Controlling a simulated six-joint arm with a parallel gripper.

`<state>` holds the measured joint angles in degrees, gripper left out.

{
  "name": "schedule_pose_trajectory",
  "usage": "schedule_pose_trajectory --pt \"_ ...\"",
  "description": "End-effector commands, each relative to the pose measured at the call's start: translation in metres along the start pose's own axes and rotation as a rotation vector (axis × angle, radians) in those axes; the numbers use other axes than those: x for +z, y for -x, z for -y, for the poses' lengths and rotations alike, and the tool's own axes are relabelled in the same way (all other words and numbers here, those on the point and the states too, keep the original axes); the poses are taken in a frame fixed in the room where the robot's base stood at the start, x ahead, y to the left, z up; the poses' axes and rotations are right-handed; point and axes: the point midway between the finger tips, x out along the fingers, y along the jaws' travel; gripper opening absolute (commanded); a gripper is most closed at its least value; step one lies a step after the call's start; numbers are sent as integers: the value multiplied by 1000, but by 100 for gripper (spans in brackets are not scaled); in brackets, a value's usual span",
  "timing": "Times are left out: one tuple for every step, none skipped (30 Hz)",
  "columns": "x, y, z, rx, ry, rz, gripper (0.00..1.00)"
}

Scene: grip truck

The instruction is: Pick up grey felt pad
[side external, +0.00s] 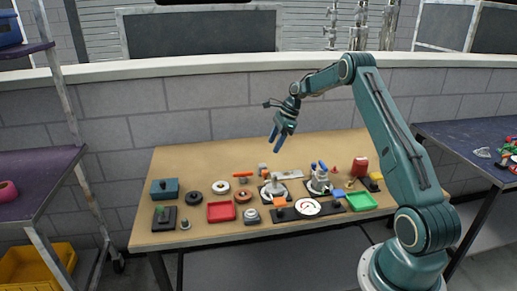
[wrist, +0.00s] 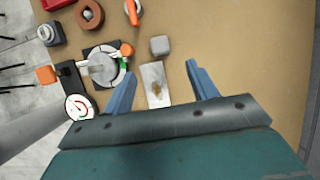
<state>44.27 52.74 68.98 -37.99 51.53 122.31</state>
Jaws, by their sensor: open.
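A small grey rounded square (wrist: 160,45), which looks like the grey felt pad, lies flat on the tan table in the wrist view. It also shows as a small grey piece (side external: 262,166) towards the back of the table in the side view. My gripper (side external: 277,140) hangs above the table, well clear of the objects. Its blue fingers are apart and empty in the wrist view (wrist: 161,72). The pad appears beyond the fingertips, between their lines. A pale metal plate (wrist: 153,74) with a brown patch lies below the pad in that view.
A round fixture (wrist: 103,66) and a white dial gauge (wrist: 78,107) stand left of the pad in the wrist view. An orange piece (wrist: 133,9) lies above it. In the side view, a red tray (side external: 221,212) and green tray (side external: 361,201) sit nearer the front. Table right of the pad is bare in the wrist view.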

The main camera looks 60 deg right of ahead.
Motion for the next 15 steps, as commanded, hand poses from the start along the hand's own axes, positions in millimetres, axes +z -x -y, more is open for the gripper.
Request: schedule_pose_trajectory --pt "0 -9 -1 4 1 0 58" --pt "0 -14 -1 4 0 0 58" --pt "0 -20 -1 4 -1 0 58" --pt "0 -25 -1 5 0 0 58" --pt "0 -29 -1 4 0 0 58" --pt "0 -35 -1 3 1 0 58" --pt "0 -39 -1 3 1 0 58" --pt "0 -42 -1 4 1 0 58" --pt "0 -46 -1 3 1 0 58" --pt "0 -49 0 3 1 0 58" --pt "0 -51 0 2 1 0 58" --pt "0 -53 0 1 0 0 58" --pt "0 -55 0 1 0 0 58" --pt "0 -56 0 1 0 0 58" --pt "0 -57 0 0 0 -1 58"
